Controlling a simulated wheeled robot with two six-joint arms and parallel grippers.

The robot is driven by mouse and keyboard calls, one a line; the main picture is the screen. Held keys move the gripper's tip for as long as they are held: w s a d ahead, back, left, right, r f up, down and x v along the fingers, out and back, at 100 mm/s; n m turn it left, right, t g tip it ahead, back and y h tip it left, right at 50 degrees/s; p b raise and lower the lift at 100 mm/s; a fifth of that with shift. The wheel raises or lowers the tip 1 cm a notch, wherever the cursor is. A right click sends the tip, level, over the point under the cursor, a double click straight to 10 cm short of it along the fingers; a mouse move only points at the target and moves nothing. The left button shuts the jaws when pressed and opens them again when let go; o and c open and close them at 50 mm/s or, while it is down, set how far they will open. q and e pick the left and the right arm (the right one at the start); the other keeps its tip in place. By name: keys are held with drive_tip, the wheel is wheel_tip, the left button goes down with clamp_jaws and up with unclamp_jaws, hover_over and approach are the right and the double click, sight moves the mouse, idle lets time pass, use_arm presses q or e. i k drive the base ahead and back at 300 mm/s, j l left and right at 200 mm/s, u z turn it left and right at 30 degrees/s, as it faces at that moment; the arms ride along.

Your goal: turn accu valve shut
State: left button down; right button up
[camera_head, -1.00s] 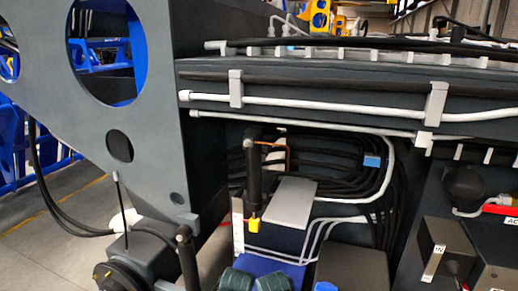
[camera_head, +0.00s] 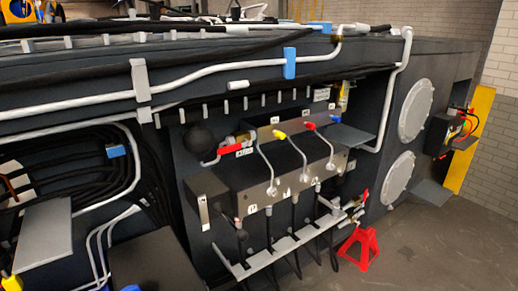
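A valve with a red lever handle (camera_head: 231,148) is near the middle of the head view, beside a black ball-shaped accumulator (camera_head: 200,138). A small white label (camera_head: 244,153) sits just below the lever, its text too small to read surely. The lever lies roughly level, slightly tilted, in line with the short pipe at the valve. A brass-coloured fitting shows close behind it. Neither of my grippers is in view.
A valve block (camera_head: 290,180) with blue, yellow and red levers stands right of the valve. Black hoses hang below it over a grey rail (camera_head: 285,250). A red jack stand (camera_head: 358,248) is on the floor, which is clear to the right.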

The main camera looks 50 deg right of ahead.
sight(229, 149)
drive_tip(key=l+z, duration=0.15)
drive_tip(key=z, duration=1.2)
